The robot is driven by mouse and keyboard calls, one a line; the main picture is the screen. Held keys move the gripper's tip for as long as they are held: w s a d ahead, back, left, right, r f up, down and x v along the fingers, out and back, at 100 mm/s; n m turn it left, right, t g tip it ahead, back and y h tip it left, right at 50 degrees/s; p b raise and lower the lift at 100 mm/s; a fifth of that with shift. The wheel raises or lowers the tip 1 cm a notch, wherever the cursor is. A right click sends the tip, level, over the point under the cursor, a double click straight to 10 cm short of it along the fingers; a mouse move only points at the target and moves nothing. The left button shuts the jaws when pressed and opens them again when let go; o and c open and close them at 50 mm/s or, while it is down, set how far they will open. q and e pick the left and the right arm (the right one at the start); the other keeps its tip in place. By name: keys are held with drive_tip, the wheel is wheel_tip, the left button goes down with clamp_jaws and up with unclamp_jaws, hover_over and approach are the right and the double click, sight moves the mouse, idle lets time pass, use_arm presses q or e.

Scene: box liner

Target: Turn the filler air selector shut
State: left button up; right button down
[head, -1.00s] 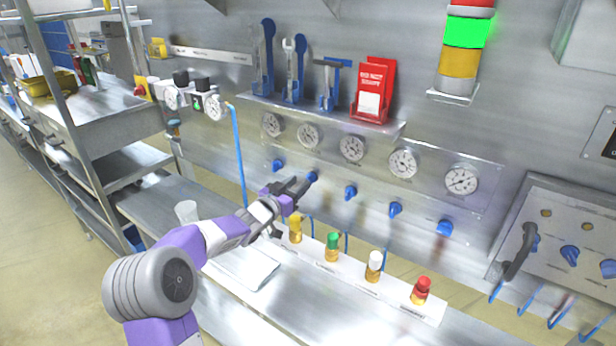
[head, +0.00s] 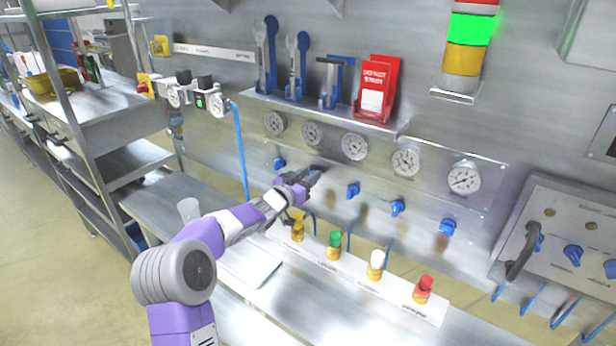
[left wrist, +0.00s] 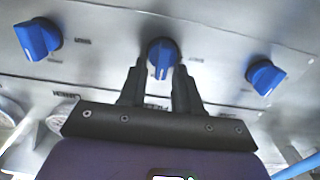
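A row of blue selector knobs runs under the gauges on the wall panel; their labels are too small to read, so I cannot tell by label which is the filler air selector. My left gripper (head: 314,176) is at the second knob from the left and hides it in the head view. In the left wrist view that blue knob (left wrist: 162,54) sits just beyond and between the two fingertips, its white mark pointing down the picture. The left gripper (left wrist: 160,72) is open, with its fingers apart at either side of the knob. My right gripper is not in view.
Neighbouring knobs show at left (left wrist: 38,38) and right (left wrist: 264,76) in the wrist view. Below stands a white strip (head: 350,275) with yellow, green, white and red-topped valves. A tool shelf (head: 320,112) is above the gauges. A blue hose (head: 240,150) hangs left of the arm.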

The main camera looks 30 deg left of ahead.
use_arm(q)
drive_tip(key=shift+r+n+p, duration=0.1)
drive_tip(key=shift+n+p, duration=0.3)
drive_tip(key=shift+p, duration=0.4)
drive_tip(key=n+p, duration=0.2)
drive_tip(key=p, duration=0.1)
drive_tip(key=n+p, duration=0.2)
drive_tip(key=p, duration=0.1)
drive_tip(key=shift+a+n, duration=0.4)
drive_tip(key=shift+a+n+p, duration=0.15)
drive_tip(key=shift+n+p, duration=0.7)
drive_tip(key=shift+n, duration=0.15)
drive_tip(key=n+p, duration=0.2)
drive_tip(key=shift+a+f+n, duration=0.1)
drive_tip(key=shift+f+n, duration=0.2)
drive_tip(key=shift+f, duration=0.05)
drive_tip(key=n, duration=0.1)
drive_tip(key=n+p, duration=0.1)
drive_tip(key=shift+a+f+n, duration=0.1)
drive_tip(key=shift+f+n, duration=0.1)
drive_tip(key=shift+n, duration=0.2)
drive_tip(key=n+p, duration=0.1)
drive_tip(key=n, duration=0.3)
drive_tip(key=shift+f+n+p, duration=0.3)
drive_tip(key=shift+f+p, duration=0.05)
drive_tip(key=shift+f, duration=0.05)
drive_tip(key=shift+n, duration=0.3)
